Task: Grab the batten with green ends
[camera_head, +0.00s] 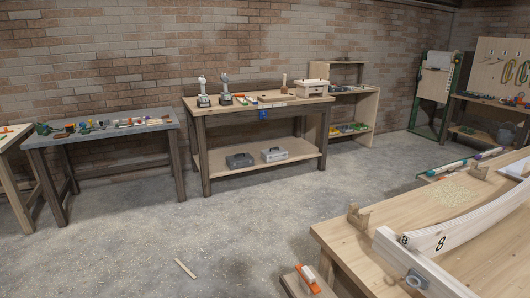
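Neither of my grippers is in view.
A curved pale plank (470,225) marked 8 rests on the workbench near wooden blocks (360,216). A low stand (290,284) with an orange tool (307,278) is at its left. Tool tables (100,133) and (260,107) line the brick wall. A wood strip (185,268) lies on open floor.

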